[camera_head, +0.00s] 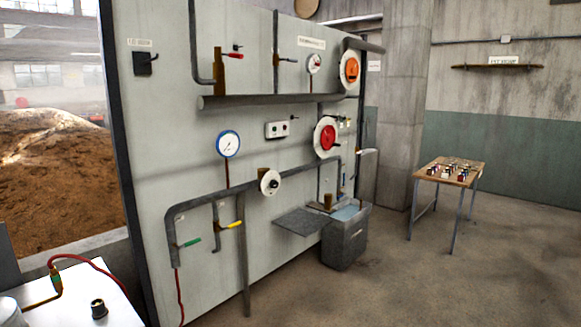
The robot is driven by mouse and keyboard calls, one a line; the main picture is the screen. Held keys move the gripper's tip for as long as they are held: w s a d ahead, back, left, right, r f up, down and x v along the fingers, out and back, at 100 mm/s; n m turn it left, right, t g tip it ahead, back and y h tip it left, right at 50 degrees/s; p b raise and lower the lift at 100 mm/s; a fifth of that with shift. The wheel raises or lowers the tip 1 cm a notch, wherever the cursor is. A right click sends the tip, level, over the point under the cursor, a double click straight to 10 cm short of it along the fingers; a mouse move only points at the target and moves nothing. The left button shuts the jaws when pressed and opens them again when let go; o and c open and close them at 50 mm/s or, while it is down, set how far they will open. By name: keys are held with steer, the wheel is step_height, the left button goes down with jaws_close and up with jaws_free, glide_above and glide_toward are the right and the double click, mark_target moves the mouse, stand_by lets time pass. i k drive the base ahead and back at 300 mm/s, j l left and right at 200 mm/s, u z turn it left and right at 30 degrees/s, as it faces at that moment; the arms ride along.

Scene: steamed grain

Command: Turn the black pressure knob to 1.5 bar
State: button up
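A round white dial (262,187) with a small black knob (273,183) at its centre is mounted on the grey panel, on a pipe. Its scale is too small to read, so I cannot tell the knob's setting. A blue-rimmed gauge (228,144) with a white face hangs above and left of the dial. Its marks are too small to read. Another small black knob-like piece (98,308) stands on the white table at lower left. My gripper is not in view.
The grey panel (150,110) also carries a red wheel (328,138), an orange wheel (352,69), green (189,243) and yellow (231,226) handles. A shelf plate (302,221) and a grey bin (345,245) jut out. A wooden table (428,177) stands right. The floor between is clear.

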mark_target(274, 183)
steer(key=i, duration=0.7)
steer(key=i+j+z, duration=0.1)
steer(key=i, duration=0.55)
steer(key=i+j, duration=0.15)
steer(key=i, duration=0.55)
steer(key=i+j+z, duration=0.1)
steer(key=i, duration=0.55)
steer(key=i+j, duration=0.2)
steer(key=i, duration=0.5)
